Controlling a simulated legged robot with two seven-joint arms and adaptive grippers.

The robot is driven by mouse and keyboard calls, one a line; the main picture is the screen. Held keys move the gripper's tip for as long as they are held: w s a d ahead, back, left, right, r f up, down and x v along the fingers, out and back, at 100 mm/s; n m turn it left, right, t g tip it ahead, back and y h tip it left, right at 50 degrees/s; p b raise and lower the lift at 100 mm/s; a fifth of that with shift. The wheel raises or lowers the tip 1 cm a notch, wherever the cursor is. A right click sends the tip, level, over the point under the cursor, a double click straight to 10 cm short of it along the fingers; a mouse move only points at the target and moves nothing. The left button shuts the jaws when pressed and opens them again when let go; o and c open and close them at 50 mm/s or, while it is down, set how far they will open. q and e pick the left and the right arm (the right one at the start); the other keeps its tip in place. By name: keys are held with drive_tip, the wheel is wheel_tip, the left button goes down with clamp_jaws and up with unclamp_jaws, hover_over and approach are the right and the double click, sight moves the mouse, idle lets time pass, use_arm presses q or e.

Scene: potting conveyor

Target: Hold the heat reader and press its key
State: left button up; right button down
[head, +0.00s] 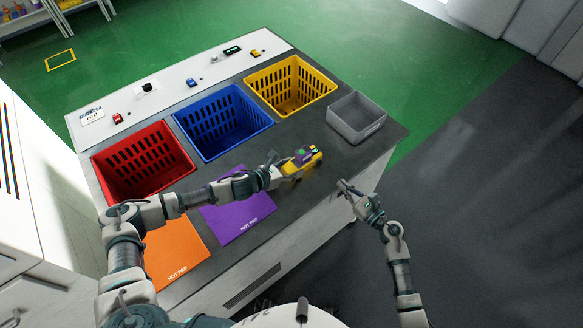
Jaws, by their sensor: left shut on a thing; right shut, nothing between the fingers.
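The heat reader (293,171), a yellow device with a purple part and a dark part on top, is over the dark table in front of the yellow basket. My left gripper (279,176) reaches it from the left and is shut on its left end. I cannot make out its key at this size. My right gripper (341,185) is shut and empty, to the right of the heat reader and apart from it, near the table's front right edge.
Red (145,165), blue (222,124) and yellow (290,86) baskets line the table's back. A grey bin (356,119) stands at the right. Orange (172,252) and purple (238,214) hot pads lie in front. A white ledge (171,94) holds small devices behind.

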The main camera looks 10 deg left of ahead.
sight(326, 175)
idle(0.3)
wheel_tip(326, 175, up, 6)
drive_tip(key=w+d+m+t+h, duration=0.1)
drive_tip(key=m+t+h, duration=0.25)
drive_tip(key=m, duration=0.85)
drive_tip(key=w+m+t+h, duration=0.2)
drive_tip(key=m+t+h, duration=0.15)
drive_tip(key=m, duration=0.75)
drive_tip(key=s+f+m+g+h, duration=0.4)
drive_tip(key=f+m+g+h, duration=0.1)
drive_tip(key=m, duration=1.2)
drive_tip(key=shift+a+f, duration=0.3)
drive_tip(key=shift+f, duration=0.15)
drive_tip(key=shift+w+a, duration=2.95)
drive_tip(key=shift+a, duration=0.25)
drive_tip(key=shift+w+a, duration=0.1)
